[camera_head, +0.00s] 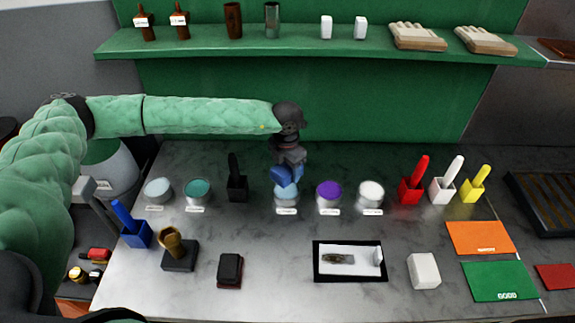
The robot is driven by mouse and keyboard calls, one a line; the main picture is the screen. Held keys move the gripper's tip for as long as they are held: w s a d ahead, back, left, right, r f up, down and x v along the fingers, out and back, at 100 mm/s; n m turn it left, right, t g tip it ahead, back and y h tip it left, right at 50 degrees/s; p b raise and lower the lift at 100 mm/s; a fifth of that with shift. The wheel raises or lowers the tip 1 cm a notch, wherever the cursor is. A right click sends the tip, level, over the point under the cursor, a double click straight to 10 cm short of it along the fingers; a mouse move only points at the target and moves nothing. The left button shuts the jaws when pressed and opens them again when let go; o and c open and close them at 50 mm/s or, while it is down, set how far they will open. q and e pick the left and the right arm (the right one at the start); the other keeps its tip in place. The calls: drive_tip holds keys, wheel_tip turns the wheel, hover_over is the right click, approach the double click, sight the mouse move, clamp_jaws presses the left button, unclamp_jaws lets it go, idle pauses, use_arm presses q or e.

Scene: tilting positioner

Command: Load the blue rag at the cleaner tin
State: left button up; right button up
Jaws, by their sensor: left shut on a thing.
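My left gripper (286,164) reaches in from the left over the bench and points down. It is shut on the blue rag (287,175). The rag is bunched under the fingers, right over a tin with pale blue content (286,201) and a white label. The rag hides the back of this tin's opening. I cannot tell whether the rag touches the content. The label is too small to read. My right gripper is not in view.
A purple tin (329,194) and a white tin (370,195) stand to the right. A teal tin (197,190) and a black holder (237,183) stand to the left. A black-framed tray (319,274) lies in front. Bare bench lies between the tins and the tray.

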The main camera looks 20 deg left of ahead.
sight(287, 190)
use_arm(q)
drive_tip(key=shift+f+b, duration=0.55)
drive_tip(key=shift+f, duration=2.3)
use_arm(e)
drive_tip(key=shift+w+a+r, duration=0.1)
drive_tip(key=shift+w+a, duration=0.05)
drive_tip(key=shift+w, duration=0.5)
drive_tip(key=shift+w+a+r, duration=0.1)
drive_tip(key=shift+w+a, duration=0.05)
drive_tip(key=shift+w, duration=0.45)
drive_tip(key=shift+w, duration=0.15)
use_arm(q)
drive_tip(key=shift+f+b, duration=0.45)
drive_tip(key=shift+f, duration=0.1)
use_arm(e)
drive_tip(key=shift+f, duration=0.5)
use_arm(q)
drive_tip(key=shift+s+f+b, duration=0.1)
drive_tip(key=shift+b, duration=0.4)
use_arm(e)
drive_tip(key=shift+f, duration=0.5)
use_arm(q)
drive_tip(key=shift+r+p, duration=0.35)
drive_tip(key=shift+r, duration=3.25)
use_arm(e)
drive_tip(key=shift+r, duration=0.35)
